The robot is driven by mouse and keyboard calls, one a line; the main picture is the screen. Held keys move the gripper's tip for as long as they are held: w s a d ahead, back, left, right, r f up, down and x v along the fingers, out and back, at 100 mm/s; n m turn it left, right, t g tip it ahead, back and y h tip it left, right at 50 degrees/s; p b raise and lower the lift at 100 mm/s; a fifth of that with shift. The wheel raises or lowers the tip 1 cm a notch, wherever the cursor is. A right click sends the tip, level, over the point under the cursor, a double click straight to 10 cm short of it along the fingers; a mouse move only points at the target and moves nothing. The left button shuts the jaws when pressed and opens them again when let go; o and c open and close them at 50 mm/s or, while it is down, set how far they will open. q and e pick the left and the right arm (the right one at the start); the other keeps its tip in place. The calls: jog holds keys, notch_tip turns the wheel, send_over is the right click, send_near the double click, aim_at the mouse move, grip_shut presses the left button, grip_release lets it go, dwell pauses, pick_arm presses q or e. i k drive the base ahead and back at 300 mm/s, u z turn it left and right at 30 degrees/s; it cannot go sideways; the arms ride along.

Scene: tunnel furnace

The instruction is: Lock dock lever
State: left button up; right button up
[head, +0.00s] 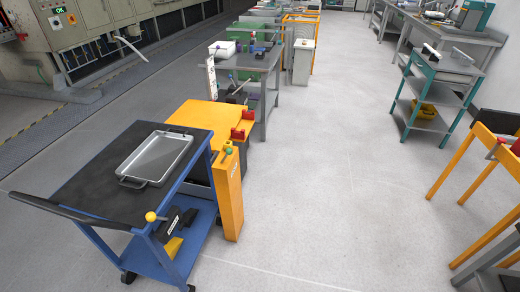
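A blue cart (88,187) with a dark top stands at the left, its front end up against an orange dock (205,117). An orange post (228,190) rises beside the cart's right side, with a small green knob (228,150) near its top. A lever with a yellow ball knob (150,216) sticks out at the cart's near right corner. I cannot tell which of the two is the dock lever, or whether either is locked. Neither of my grippers is in view.
A metal tray (157,157) lies on the cart, and a black push handle (48,207) juts left. Red blocks (243,125) sit on the dock. Behind are grey workbenches (250,62). A teal shelf cart (436,95) and orange frame (470,155) stand right. The middle floor is clear.

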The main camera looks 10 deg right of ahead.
aim_at(229, 151)
jog(key=k, duration=0.65)
jog(key=z, duration=0.45)
jog(key=i, duration=0.35)
jog(key=z, duration=0.75)
jog(key=i, duration=1.05)
jog(key=u, duration=0.4)
